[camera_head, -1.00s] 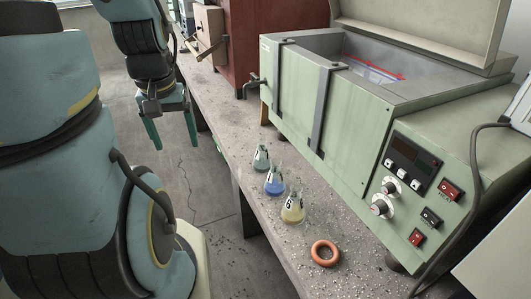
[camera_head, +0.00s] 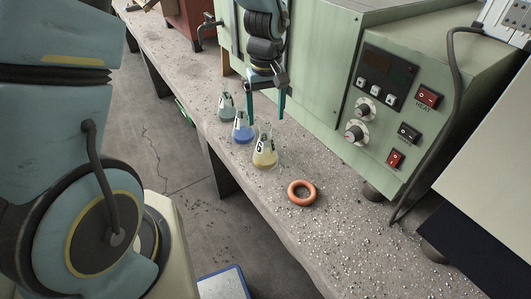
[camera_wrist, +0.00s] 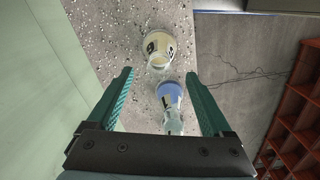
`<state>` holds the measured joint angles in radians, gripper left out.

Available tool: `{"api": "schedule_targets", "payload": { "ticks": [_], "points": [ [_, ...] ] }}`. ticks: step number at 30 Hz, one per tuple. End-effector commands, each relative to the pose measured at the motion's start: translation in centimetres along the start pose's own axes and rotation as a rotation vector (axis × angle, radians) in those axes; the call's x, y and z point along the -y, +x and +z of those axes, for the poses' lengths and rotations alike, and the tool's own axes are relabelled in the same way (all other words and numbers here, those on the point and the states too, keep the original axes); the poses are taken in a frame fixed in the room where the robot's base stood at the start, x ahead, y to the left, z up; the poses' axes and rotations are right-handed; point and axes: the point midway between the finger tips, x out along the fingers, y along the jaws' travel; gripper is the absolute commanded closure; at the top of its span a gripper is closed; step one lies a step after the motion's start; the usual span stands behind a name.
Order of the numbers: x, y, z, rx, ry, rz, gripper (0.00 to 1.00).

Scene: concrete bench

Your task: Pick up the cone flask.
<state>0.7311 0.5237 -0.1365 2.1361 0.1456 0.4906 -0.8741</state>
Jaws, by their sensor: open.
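Three cone flasks stand in a row on the concrete bench (camera_head: 330,235). One holds pale grey-green liquid (camera_head: 226,108), the middle one blue liquid (camera_head: 243,131), and the nearest one yellow liquid (camera_head: 265,154). My gripper (camera_head: 266,112) is open and empty, pointing down just behind the blue and yellow flasks. In the wrist view, the yellow flask (camera_wrist: 158,48) is beyond the fingertips, and the blue flask (camera_wrist: 170,92) shows between the fingers of my gripper (camera_wrist: 160,76). The pale flask (camera_wrist: 174,124) is nearer the palm, partly hidden by it. Which flask the task means is not shown.
An orange ring (camera_head: 301,192) lies in front of the yellow flask. A green water bath (camera_head: 345,110) with knobs and switches stands close behind the flasks. The bench edge drops to the floor at left. The bench front right of the ring is clear.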

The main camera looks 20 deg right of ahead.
Motion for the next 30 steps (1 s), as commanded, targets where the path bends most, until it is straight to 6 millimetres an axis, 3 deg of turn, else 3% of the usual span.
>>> {"api": "schedule_targets", "payload": {
  "ticks": [10, 19, 28, 30],
  "points": [
    [0.1, 2.7, -0.1, 0.003, 0.0, -0.002, 0.16],
    [0.0, 6.4, -0.3, 0.002, 0.0, -0.001, 0.16],
    [-0.1, 7.0, -0.4, 0.0, -0.001, 0.001, 0.16],
    [-0.1, 6.9, -0.4, 0.0, -0.001, 0.001, 0.21]
  ]
}}
